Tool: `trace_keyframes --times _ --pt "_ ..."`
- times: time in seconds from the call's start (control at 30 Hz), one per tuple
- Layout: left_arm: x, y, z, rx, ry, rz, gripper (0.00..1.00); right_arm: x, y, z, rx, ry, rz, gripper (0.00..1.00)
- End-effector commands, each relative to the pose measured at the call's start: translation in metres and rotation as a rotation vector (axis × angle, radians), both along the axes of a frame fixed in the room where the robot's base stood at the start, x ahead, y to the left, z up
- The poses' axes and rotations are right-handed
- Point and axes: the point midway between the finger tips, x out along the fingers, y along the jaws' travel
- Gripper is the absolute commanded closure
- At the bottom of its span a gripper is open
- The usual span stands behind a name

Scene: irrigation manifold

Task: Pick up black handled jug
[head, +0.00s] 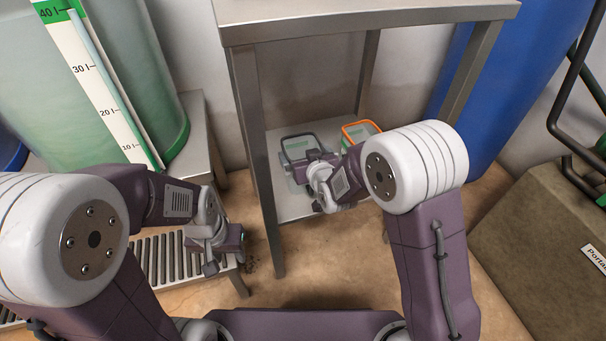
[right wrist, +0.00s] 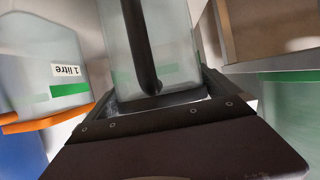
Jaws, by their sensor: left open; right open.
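The black handled jug (head: 297,150) is a clear jug with a dark rim, standing on the lower shelf of the metal table. In the right wrist view the jug (right wrist: 180,45) fills the middle, with its black handle (right wrist: 138,45) facing the camera. My right gripper (head: 312,172) is open, directly in front of the jug and partly hiding it. In the wrist view its jaws (right wrist: 160,112) appear to lie around the jug's near end; contact cannot be told. My left gripper (head: 230,245) is open and empty, low beside the slatted rack.
An orange-rimmed jug (head: 358,131) stands close to the right of the black handled one; it shows at left in the wrist view (right wrist: 52,60). The metal table's top (head: 370,15) overhangs the shelf, and its legs (head: 258,160) flank it. A blue barrel stands right.

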Motion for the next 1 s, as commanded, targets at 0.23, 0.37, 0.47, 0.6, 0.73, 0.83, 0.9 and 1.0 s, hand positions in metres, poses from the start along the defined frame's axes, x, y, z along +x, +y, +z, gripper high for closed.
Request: trace_keyframes --times 0.23,0.37,0.47,0.6,0.73,0.83,0.9,1.0 --pt "0.0 0.0 -0.002 0.0 -0.001 0.0 0.57 0.006 0.002 -0.001 0.0 0.0 0.0 0.0" --pt "0.0 0.0 -0.002 0.0 -0.001 0.0 0.57 0.006 0.002 -0.001 0.0 0.0 0.0 0.28" --pt "0.0 0.0 -0.002 0.0 -0.001 0.0 0.57 0.006 0.002 -0.001 0.0 0.0 0.0 0.56" --pt "0.0 0.0 -0.002 0.0 -0.001 0.0 0.57 0.006 0.002 0.0 0.001 -0.002 0.0 0.77" --pt "0.0 0.0 -0.002 0.0 -0.001 0.0 0.57 0.006 0.002 0.0 0.001 -0.002 0.0 0.77" --pt "0.0 0.0 0.001 0.0 -0.001 0.0 0.57 0.007 0.002 0.003 0.001 -0.002 0.0 0.77" --pt "0.0 0.0 0.006 0.0 -0.001 0.0 0.57 0.008 0.002 0.009 0.001 -0.002 0.0 0.77" --pt "0.0 0.0 0.016 0.0 -0.001 0.0 0.57 0.012 0.002 0.02 0.001 -0.004 0.0 0.77"
